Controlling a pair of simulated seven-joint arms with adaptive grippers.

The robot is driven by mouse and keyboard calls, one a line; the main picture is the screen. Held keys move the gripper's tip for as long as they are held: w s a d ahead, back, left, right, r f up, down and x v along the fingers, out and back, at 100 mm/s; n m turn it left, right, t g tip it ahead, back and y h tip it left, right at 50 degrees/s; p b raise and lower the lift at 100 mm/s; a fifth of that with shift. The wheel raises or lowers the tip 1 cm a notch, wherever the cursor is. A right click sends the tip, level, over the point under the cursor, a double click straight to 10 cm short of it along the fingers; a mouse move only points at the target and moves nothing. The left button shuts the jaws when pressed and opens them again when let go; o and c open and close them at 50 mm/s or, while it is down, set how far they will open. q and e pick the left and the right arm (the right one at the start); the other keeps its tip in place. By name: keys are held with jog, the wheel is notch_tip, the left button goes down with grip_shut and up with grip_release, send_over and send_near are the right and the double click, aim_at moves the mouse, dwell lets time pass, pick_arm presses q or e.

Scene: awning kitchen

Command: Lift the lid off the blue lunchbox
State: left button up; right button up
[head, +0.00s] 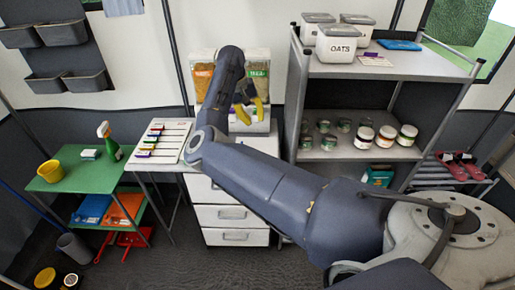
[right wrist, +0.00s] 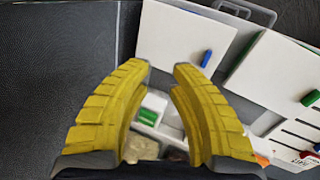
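A blue box (head: 93,208), which looks like the lunchbox, sits on the lower shelf of the green table at the left in the head view. It is small there, and I cannot make out its lid edge. My right gripper (head: 250,108) is far to the right of it, over the white drawer unit in the middle. In the right wrist view its yellow fingers (right wrist: 162,68) are apart with nothing held between them. My left gripper is not in view.
An orange box (head: 124,208) sits right beside the blue one. A shelf rack with jars and canisters (head: 338,43) stands at the right.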

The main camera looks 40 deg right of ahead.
aim_at(256, 146)
jog(key=w+a+r+m+t+y, duration=0.1)
jog(key=w+a+r+t+y, duration=0.1)
jog(key=w+a+r+y, duration=0.15)
jog(key=shift+h, duration=0.25)
jog(key=f, duration=1.7)
jog(key=shift+a, duration=0.25)
jog(key=shift+c, duration=0.2)
grip_shut()
